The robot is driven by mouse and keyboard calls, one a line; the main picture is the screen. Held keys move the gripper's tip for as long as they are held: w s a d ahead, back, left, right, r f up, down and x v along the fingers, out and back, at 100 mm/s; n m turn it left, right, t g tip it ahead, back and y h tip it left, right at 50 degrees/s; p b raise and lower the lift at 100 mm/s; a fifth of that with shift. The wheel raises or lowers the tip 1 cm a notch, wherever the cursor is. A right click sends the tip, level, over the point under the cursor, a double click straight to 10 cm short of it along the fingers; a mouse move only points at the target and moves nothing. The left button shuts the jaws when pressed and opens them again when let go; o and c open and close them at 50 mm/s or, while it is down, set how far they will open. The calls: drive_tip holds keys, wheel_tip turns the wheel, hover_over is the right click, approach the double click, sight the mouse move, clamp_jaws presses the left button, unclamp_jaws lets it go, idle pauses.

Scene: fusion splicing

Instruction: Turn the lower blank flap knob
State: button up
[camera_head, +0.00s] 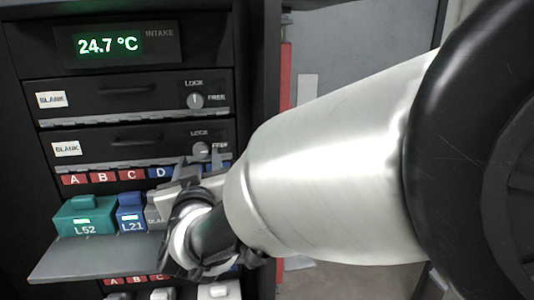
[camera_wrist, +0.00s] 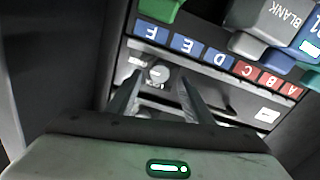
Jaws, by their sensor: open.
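The lower blank flap (camera_head: 130,145) is a black panel with a white BLANK label and a round grey knob (camera_head: 200,149) at its right end, between LOCK and FREE. The knob's exact setting is hard to read. In the wrist view, which is upside down, the knob (camera_wrist: 158,73) lies between and just beyond the fingertips. My gripper (camera_wrist: 159,88) is open and empty, with one finger on each side of the knob; contact cannot be told. In the head view my wrist and arm hide most of the gripper, below the knob.
An upper blank flap (camera_head: 125,97) with its own knob (camera_head: 195,100) sits above. Below run lettered labels (camera_head: 103,177). A teal L52 box (camera_head: 85,217) and blue L21 box (camera_head: 131,216) stand on a grey shelf (camera_head: 80,262). The display (camera_head: 108,45) reads 24.7 °C.

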sight(201, 149)
drive_tip(key=shift+x, duration=1.45)
drive_tip(key=c, duration=1.1)
drive_tip(key=shift+o, duration=0.2)
